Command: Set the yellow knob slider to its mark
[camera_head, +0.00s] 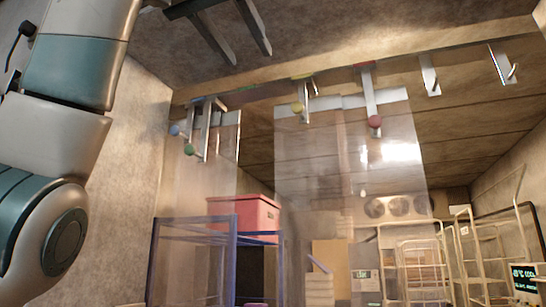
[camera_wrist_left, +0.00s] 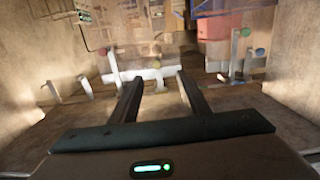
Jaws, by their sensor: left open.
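The yellow knob (camera_head: 298,107) hangs on its metal slider below the overhead rail, left of the middle. A yellow mark (camera_head: 301,77) shows on the rail just above it. Clear strip curtains hang from the sliders. My left gripper (camera_head: 250,57) is open and empty, above and left of the yellow knob in the head view. In the left wrist view, the yellow knob (camera_wrist_left: 157,64) appears beyond the gap between the open fingers (camera_wrist_left: 159,76), with no visible contact. My right gripper is not in view.
The red knob (camera_head: 374,121) hangs to the right. The green knob (camera_head: 189,149) and blue knob (camera_head: 175,129) hang to the left. A blue rack with a red bin (camera_head: 243,213) and wire carts (camera_head: 420,265) stand beyond the curtain.

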